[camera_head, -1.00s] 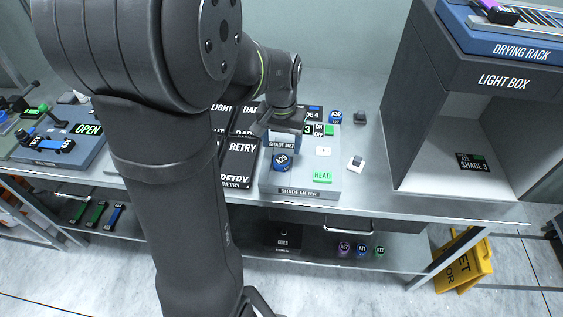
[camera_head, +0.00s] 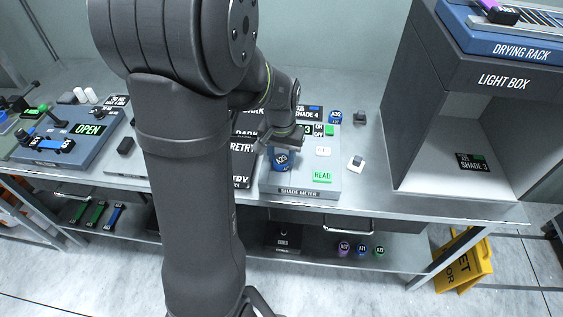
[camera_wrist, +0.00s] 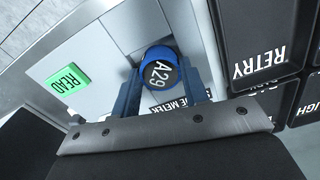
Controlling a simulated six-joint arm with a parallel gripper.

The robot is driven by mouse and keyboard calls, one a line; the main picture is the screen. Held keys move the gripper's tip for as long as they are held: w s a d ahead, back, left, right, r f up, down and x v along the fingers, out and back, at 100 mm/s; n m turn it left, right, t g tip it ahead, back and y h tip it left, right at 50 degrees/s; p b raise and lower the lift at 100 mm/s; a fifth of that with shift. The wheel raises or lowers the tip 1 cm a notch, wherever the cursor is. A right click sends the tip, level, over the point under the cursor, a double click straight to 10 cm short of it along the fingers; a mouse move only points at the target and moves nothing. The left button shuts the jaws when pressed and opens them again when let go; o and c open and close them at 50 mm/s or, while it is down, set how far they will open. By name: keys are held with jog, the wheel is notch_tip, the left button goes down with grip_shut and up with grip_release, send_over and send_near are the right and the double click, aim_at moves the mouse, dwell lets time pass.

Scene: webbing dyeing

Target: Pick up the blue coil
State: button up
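The blue coil (camera_head: 281,160), with a dark top marked A29, sits on the grey shade meter (camera_head: 273,184). It also shows between the blue fingers in the wrist view (camera_wrist: 158,68). My gripper (camera_head: 279,152) is low over the meter, with one finger on each side of the coil. The fingers look open around it; I cannot tell whether they touch it. The coil does not look lifted. The gripper partly hides the meter's upper left part.
Another blue coil (camera_head: 336,117) stands behind the meter. A green READ button (camera_head: 322,175) is close to the right of the coil. Dark RETRY tiles (camera_head: 243,148) lie to the left. The light box (camera_head: 405,110) stands at right. Small coils (camera_head: 361,249) are on the lower shelf.

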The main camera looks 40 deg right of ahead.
aim_at(284, 161)
jog(key=shift+c, duration=0.5)
